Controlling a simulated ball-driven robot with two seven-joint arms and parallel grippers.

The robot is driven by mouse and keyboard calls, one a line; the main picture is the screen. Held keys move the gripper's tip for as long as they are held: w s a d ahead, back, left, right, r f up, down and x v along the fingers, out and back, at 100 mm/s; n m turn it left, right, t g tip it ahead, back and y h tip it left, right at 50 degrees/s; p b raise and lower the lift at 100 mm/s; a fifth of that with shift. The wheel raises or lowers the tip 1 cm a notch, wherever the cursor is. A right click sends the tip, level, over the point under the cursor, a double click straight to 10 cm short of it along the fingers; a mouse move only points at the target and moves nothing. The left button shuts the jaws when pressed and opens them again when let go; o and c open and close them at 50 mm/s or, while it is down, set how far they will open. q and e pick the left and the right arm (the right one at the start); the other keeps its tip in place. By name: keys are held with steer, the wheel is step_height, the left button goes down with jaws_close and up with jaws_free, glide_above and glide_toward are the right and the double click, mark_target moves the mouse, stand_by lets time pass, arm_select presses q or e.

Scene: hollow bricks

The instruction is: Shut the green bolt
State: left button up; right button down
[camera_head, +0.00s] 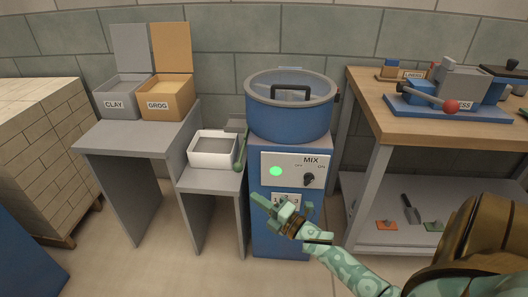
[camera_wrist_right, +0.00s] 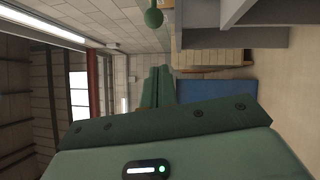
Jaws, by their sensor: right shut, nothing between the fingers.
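A green rod with a rounded knob (camera_head: 240,152) stands beside the white tray, left of the blue mixer cabinet; it is the only green bolt-like part I see, and I cannot tell its exact position in its travel. A green ball on a thin stem (camera_wrist_right: 153,17) shows at the top of the right wrist view, apart from my fingers. My right gripper (camera_head: 262,201) is shut and empty, below and right of the green knob, in front of the blue cabinet. Its closed fingers (camera_wrist_right: 158,88) show in the wrist view. My left gripper is not in view.
The white tray (camera_head: 213,150) sits on a low grey stand. The blue mixer drum (camera_head: 291,120) stands on a cabinet with a MIX panel (camera_head: 294,168). Clay and grog boxes (camera_head: 166,101) are at left, a wooden bench (camera_head: 400,128) at right. Floor in front is partly clear.

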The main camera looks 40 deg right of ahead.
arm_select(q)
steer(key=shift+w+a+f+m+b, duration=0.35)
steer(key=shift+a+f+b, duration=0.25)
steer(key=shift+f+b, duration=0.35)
arm_select(e)
steer(key=w+d+r, duration=0.1)
steer(key=w+d, duration=0.1)
steer(key=w, duration=0.6)
steer(key=shift+r, duration=0.2)
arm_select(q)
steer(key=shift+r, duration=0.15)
arm_select(e)
steer(key=shift+w, duration=0.1)
